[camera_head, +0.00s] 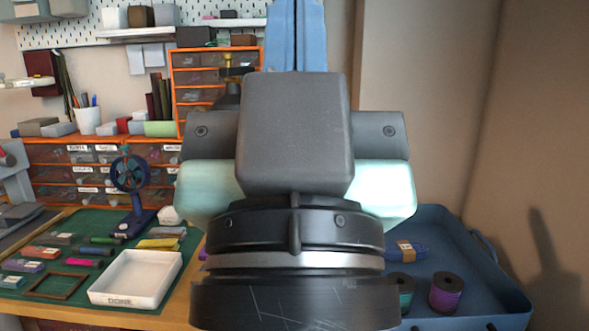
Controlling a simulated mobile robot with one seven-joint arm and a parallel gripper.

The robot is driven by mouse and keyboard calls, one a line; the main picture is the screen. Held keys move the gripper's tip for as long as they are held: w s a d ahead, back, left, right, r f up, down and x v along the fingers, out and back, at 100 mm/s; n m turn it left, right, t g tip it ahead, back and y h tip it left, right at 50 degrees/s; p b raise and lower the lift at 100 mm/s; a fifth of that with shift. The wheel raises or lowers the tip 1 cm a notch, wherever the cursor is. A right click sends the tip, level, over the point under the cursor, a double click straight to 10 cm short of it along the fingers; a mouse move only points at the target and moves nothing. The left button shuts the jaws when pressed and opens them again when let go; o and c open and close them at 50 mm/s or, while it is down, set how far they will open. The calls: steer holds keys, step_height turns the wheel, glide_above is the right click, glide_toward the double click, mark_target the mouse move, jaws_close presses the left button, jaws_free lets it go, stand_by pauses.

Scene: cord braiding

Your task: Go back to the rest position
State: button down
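My gripper (296,135) fills the middle of the view, seen from behind at close range. Its dark housing and pale mint side parts show, but its fingertips are hidden, so I cannot tell whether it is open or shut or holds anything. It hides part of the table and the left part of a blue tray (505,300). In the tray stand a purple cord spool (446,291) and a teal spool (404,290), partly covered by my gripper. A blue cord bundle with a tan band (407,250) lies behind them.
A green mat (75,302) on the left of the table holds a white labelled tray (135,278), a blue wheel device on a stand (130,175) and several small coloured items. Orange-framed drawers (70,185) stand behind. A bare wall (430,100) is at right.

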step_height(320, 180, up, 31)
steer(key=p, duration=2.8)
steer(key=shift+p, duration=0.35)
steer(key=shift+f, duration=0.1)
